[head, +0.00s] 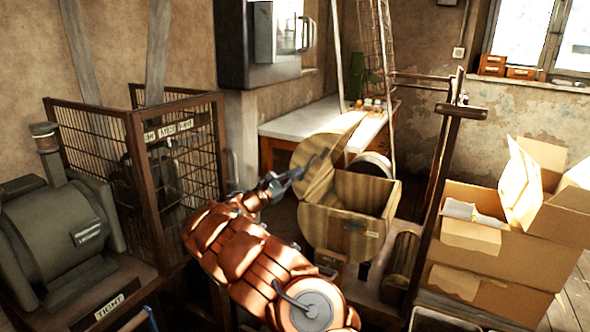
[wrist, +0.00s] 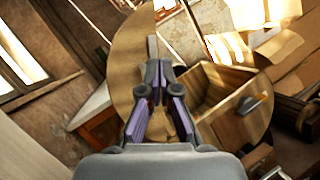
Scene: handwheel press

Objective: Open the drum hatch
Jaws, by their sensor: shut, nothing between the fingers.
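The wooden drum (head: 340,231) stands in the middle of the head view, with its box-like inside visible from above. Its hatch (head: 342,140), a curved striped wooden lid, stands raised and tilted at the drum's left side. My gripper (head: 322,156) is shut and empty, in front of the raised hatch; whether it touches the hatch cannot be told. In the wrist view my gripper (wrist: 154,72) has the hatch (wrist: 128,50) behind it and to the left. The open drum (wrist: 245,125) is to the right, with a dark handle on its face.
A wire cage (head: 160,180) and a grey-green machine (head: 55,240) stand at left. Cardboard boxes (head: 480,270) are stacked at right, beyond a rusty metal post (head: 440,170). A white-topped table (head: 300,124) stands behind the drum.

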